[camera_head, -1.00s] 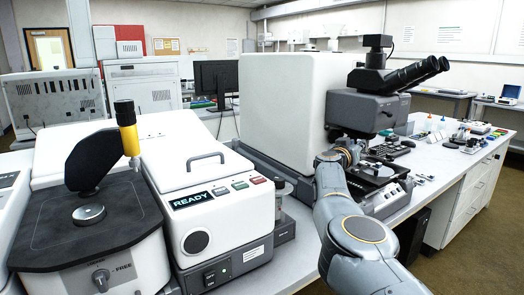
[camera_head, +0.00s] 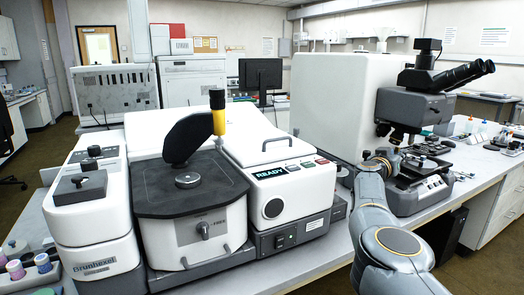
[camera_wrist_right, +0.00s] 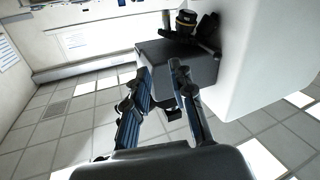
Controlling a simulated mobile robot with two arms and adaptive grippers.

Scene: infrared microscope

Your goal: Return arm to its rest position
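My right arm comes in from the lower right in the head view. Its wrist end (camera_head: 382,163) is beside the dark grey microscope (camera_head: 415,105), and its fingers are mostly hidden there. In the right wrist view, my right gripper (camera_wrist_right: 160,72) has its two blue-grey fingers apart, with nothing seen held between them. A dark grey block (camera_wrist_right: 180,65) and a white housing (camera_wrist_right: 270,60) lie beyond the fingers. My left arm and gripper do not show.
The microscope's large white housing (camera_head: 343,105) stands on the bench. Left of it are a white unit with a READY display (camera_head: 283,175), a black-topped device (camera_head: 190,195) with a yellow-collared arm, and another white instrument (camera_head: 95,215). Small vials (camera_head: 28,262) stand lower left.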

